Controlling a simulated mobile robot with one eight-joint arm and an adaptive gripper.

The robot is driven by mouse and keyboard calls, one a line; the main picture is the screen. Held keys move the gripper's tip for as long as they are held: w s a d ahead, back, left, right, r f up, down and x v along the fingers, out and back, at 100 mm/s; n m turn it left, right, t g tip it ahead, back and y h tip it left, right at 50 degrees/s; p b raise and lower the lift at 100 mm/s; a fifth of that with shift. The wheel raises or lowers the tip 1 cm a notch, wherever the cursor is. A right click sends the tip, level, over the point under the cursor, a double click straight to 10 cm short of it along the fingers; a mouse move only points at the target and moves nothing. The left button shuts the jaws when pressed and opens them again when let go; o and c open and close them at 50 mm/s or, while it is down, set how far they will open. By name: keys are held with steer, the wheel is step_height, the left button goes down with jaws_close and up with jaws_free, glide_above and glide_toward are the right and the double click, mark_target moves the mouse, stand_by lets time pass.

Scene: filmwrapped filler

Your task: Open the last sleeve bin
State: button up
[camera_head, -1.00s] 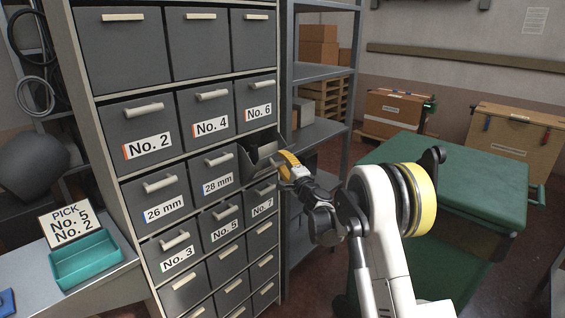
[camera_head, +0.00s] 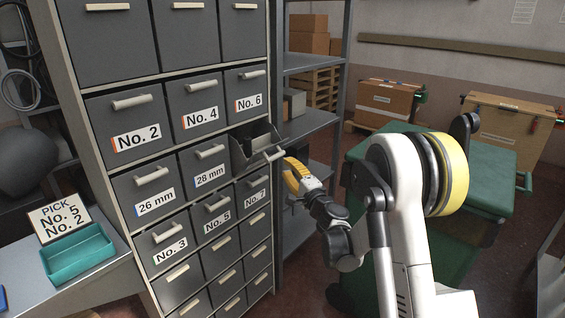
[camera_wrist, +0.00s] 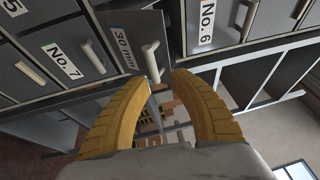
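The 30 mm sleeve bin (camera_head: 247,150) is the right-hand bin in the row of the 26 mm bin (camera_head: 149,191) and the 28 mm bin (camera_head: 207,167). It is pulled out of the cabinet, and its dark inside shows from above. Its pale handle (camera_head: 274,153) is at its front. The bin's label shows in the wrist view (camera_wrist: 124,45), with the handle (camera_wrist: 150,62) just beyond the fingertips. My yellow-fingered gripper (camera_head: 288,165) is open and empty, just in front of the handle and slightly below it. In the wrist view a gap shows between the fingertips (camera_wrist: 163,78).
The other bins, such as No. 6 (camera_head: 247,92) and No. 7 (camera_head: 256,193), are shut. A teal tray (camera_head: 78,255) and a pick sign (camera_head: 62,217) stand at left. Grey shelving (camera_head: 308,124) is beside the cabinet, and a green bench (camera_head: 430,150) is at right.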

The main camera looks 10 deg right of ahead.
steer(key=shift+s, duration=0.2)
